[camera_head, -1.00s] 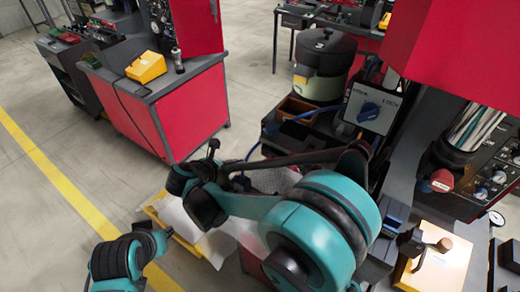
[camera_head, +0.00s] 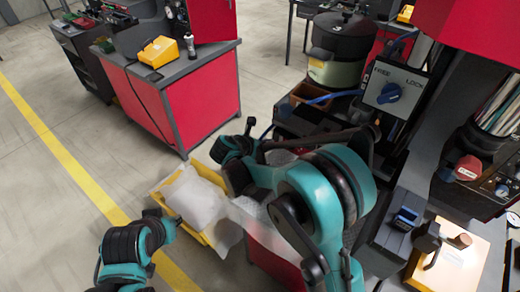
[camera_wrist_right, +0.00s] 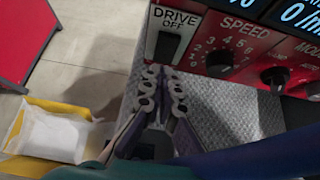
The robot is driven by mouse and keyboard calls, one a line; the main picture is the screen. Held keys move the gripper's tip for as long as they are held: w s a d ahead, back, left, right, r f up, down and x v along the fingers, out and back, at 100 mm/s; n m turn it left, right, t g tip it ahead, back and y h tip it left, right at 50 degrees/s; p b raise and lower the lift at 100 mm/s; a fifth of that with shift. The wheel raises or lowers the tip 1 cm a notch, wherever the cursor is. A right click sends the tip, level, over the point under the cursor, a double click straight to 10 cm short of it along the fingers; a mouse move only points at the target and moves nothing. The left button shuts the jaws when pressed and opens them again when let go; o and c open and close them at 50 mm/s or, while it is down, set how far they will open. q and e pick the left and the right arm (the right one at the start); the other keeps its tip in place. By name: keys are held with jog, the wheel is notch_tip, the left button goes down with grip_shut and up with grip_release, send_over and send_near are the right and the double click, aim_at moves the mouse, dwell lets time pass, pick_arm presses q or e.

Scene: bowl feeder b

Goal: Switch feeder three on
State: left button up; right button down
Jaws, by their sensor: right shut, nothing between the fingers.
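A feeder control panel with a red border (camera_wrist_right: 225,72) fills the upper right of the right wrist view. It carries a dark rocker switch (camera_wrist_right: 167,45) under the words DRIVE and OFF, and a round SPEED knob (camera_wrist_right: 219,63). I cannot tell which way the rocker is set or the feeder's number. My right gripper (camera_wrist_right: 165,88) is shut and empty, its tips just below the rocker; contact cannot be made out. In the head view, my right arm covers the middle and I cannot make out this panel.
A yellow tray (camera_head: 209,240) with a white bag (camera_head: 190,200) lies left of my right arm. A red cabinet (camera_head: 205,105) stands behind. A panel with a blue knob (camera_head: 389,93) and a dark-lidded bowl (camera_head: 343,40) are at the right. Open floor lies at left.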

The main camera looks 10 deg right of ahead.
jog(key=shift+w+d, duration=0.5)
jog(key=shift+w+d+f, duration=0.15)
jog(key=shift+r+p, duration=0.35)
jog(key=shift+r, duration=0.5)
